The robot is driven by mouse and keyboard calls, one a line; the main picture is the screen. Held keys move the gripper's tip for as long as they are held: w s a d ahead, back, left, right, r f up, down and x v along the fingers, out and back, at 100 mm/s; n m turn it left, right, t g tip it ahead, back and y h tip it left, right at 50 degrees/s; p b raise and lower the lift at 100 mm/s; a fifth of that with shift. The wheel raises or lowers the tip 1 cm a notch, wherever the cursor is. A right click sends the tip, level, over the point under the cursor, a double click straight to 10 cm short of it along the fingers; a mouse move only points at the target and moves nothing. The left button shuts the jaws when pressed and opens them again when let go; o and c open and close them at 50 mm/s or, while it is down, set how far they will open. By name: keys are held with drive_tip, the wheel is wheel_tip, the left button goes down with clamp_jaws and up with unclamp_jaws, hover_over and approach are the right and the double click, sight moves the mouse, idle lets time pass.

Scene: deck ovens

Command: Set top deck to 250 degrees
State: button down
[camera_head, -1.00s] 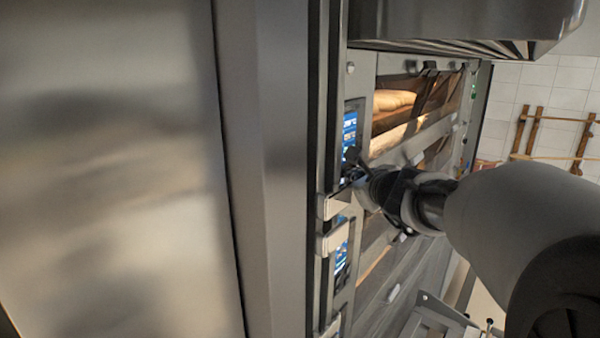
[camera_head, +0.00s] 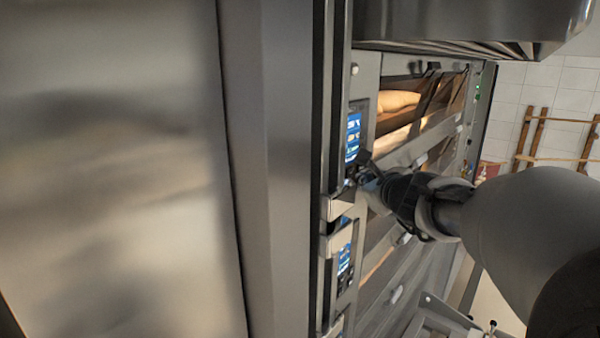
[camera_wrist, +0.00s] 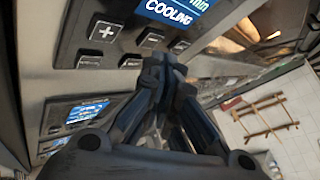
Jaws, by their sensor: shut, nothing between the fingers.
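The top deck's control panel has a blue screen (camera_head: 352,137) in the head view, left of the top oven window. In the wrist view its screen (camera_wrist: 172,10) reads "COOLING". Below that screen are several dark buttons, one a plus button (camera_wrist: 106,31). My gripper (camera_head: 362,161) is shut and empty, its tips by the lower end of this panel. In the wrist view the shut fingers (camera_wrist: 163,66) are beside the buttons; I cannot tell whether they touch one. The set temperature is not readable.
A lower deck's screen (camera_head: 344,259) sits below; it also shows in the wrist view (camera_wrist: 88,111). Bread (camera_head: 398,101) lies behind the top deck's window. A metal hood (camera_head: 460,22) overhangs above. A wooden rack (camera_head: 553,140) stands at the tiled wall.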

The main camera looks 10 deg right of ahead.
drive_tip(key=s+d, duration=0.1)
drive_tip(key=s, duration=0.1)
drive_tip(key=s+d, duration=0.2)
drive_tip(key=shift+p, duration=0.3)
drive_tip(key=shift+f, duration=0.1)
idle(0.5)
